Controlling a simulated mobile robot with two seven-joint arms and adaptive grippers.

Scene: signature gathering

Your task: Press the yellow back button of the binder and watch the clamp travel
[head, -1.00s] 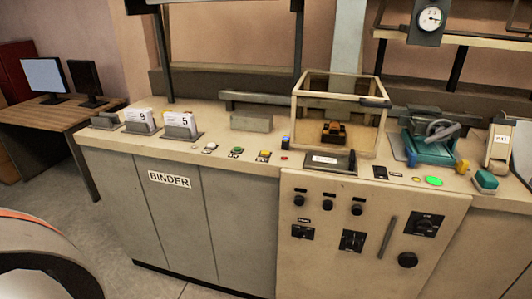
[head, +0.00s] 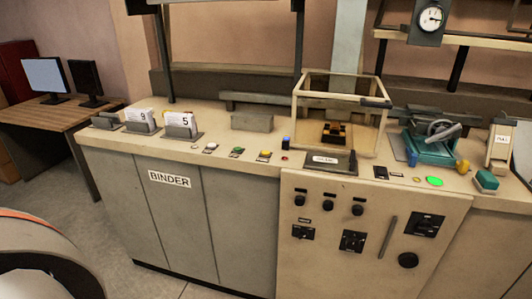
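The binder is a long pale cabinet with a BINDER label (head: 169,179) on its front. On its top stand a white button (head: 211,147), a green button (head: 237,151) and a yellow button (head: 264,155) in a row, each on a small base. A grey block (head: 252,121) sits behind them against the back of the top; I cannot tell whether it is the clamp. Neither of my grippers is in view, and nothing touches the buttons.
Card holders marked 9 (head: 142,118) and 5 (head: 182,123) stand left of the buttons. A clear-sided case (head: 298,112) stands to the right, then a teal machine (head: 432,153) and a lit green button (head: 435,181). A desk (head: 40,122) is at left.

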